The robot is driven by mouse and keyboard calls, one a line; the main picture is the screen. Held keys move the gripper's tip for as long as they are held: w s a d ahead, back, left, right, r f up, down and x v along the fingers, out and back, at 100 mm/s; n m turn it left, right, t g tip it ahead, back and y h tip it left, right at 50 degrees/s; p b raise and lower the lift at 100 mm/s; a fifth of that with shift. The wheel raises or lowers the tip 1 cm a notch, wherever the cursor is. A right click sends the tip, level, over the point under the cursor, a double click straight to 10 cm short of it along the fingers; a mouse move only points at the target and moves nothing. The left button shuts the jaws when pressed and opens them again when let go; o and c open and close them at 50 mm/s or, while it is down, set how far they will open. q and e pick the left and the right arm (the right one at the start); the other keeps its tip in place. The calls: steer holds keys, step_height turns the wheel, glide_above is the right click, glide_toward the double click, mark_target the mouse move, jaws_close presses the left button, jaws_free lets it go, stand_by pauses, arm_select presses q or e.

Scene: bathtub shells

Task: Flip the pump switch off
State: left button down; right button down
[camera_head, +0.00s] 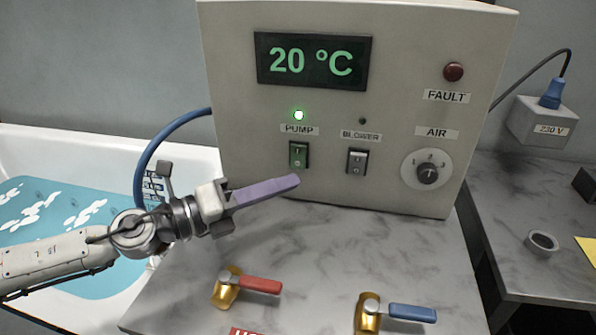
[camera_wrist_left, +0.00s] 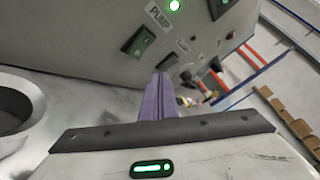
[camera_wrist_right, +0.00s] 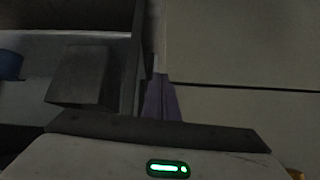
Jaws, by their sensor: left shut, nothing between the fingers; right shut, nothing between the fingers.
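The pump switch (camera_head: 298,155) is a green rocker on the front of the beige control box (camera_head: 235,90), under the PUMP label. The green lamp (camera_head: 298,115) above it is lit. The switch also shows in the left wrist view (camera_wrist_left: 138,39). My left gripper (camera_head: 298,182) is shut and empty, its purple fingers pointing at the box just below the pump switch; I cannot tell whether the tips touch the panel. My right gripper (camera_wrist_right: 160,80) shows only in its own wrist view, shut and empty, away from the control box.
The blower switch (camera_head: 357,161) is right of the pump switch, then the air dial (camera_head: 427,172). A red-handled valve (camera_head: 245,285) and a blue-handled valve (camera_head: 395,312) stand on the counter in front. A bathtub (camera_head: 200,160) with blue water is at left.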

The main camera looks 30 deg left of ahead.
mark_target(298, 157)
arm_select(q)
steer(key=w, duration=0.1)
steer(key=w+a, duration=0.1)
steer(key=w, duration=0.1)
steer(key=shift+w+f+b, duration=0.2)
steer(key=shift+w+b, duration=0.1)
steer(key=shift+b, duration=0.1)
stand_by(1.3)
steer(key=shift+w, duration=0.1)
stand_by(0.5)
steer(key=shift+w+a, duration=0.1)
steer(key=shift+w, duration=0.2)
steer(key=shift+w+f, duration=0.1)
steer(key=shift+w, duration=0.2)
stand_by(0.6)
steer(key=shift+s, duration=0.1)
steer(key=shift+s, duration=0.65)
